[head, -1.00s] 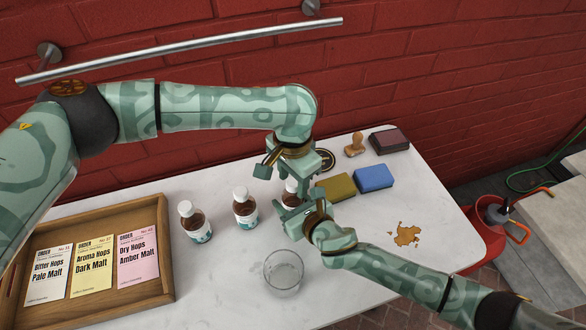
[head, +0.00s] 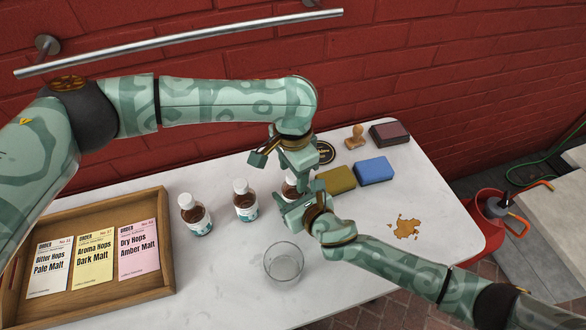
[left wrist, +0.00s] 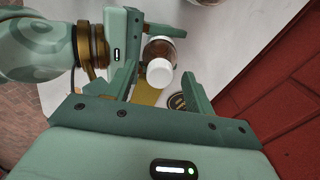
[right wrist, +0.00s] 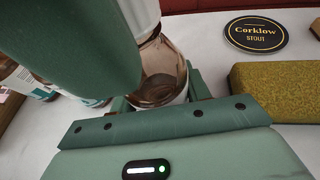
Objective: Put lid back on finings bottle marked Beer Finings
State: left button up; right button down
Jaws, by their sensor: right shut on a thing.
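A brown bottle with a white lid (left wrist: 159,72) stands between my two grippers. It is mostly hidden in the head view and its name cannot be read. My right gripper (head: 292,200) is shut on this bottle from the side; its brown glass also shows in the right wrist view (right wrist: 163,70). My left gripper (head: 291,166) is above the bottle, open, with a finger on either side of the white lid and gaps between. The lid sits at the bottle's top; I cannot tell whether it is seated.
Two white-capped brown bottles (head: 195,215) (head: 245,202) stand to the left. A glass (head: 284,265) stands in front. A wooden tray (head: 168,240) with order cards is at left. Sponges (head: 338,180) (head: 374,170), a coaster (right wrist: 255,38), a stamp (head: 355,137) and a brown spill (head: 404,228) lie right.

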pick_arm(q)
notch_tip(320, 180, up, 12)
dwell(0.7)
pick_arm(e)
jog(key=c, duration=0.6)
grip_release()
